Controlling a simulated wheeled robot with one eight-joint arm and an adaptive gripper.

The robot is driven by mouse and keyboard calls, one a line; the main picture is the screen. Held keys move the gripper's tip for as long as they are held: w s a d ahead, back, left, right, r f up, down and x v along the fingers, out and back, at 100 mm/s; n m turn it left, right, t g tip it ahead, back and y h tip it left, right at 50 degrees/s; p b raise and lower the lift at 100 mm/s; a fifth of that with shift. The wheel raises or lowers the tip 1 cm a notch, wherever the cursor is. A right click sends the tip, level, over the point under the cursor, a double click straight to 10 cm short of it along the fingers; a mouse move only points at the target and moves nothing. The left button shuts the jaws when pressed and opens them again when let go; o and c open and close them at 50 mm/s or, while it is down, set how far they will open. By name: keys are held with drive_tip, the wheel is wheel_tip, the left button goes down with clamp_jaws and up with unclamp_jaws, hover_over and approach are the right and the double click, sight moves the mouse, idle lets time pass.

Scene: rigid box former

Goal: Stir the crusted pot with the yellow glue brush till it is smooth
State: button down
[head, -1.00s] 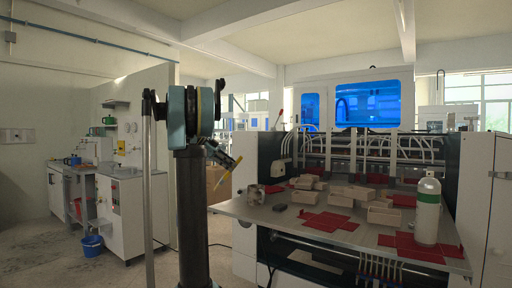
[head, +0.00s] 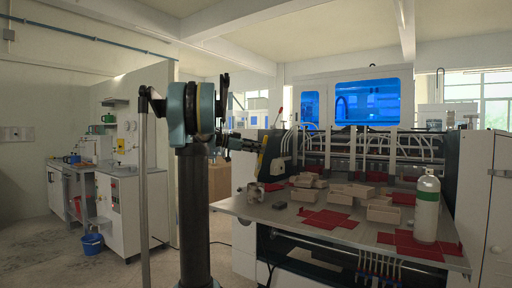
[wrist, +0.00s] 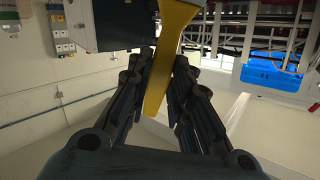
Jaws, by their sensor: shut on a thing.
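My gripper (wrist: 160,80) is shut on the yellow glue brush (wrist: 172,45), whose flat yellow body shows between the fingers in the wrist view. In the head view my gripper (head: 250,147) is held above the table's left end, and a little yellow of the brush (head: 262,155) shows at its tip. The brush's bristle end is not clear. A small grey metal vessel (head: 254,193), perhaps the pot, sits at the left corner of the table, below and apart from my gripper. Its inside and any crust cannot be made out.
The grey table (head: 300,228) holds several pale open boxes (head: 383,211), red flat blanks (head: 328,220), a dark small object (head: 278,205) and a white-green gas bottle (head: 427,208). A large machine stands behind. A counter at left holds a blue pot (head: 72,158).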

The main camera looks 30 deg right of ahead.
sight(258, 166)
drive_tip(key=shift+f, duration=4.8)
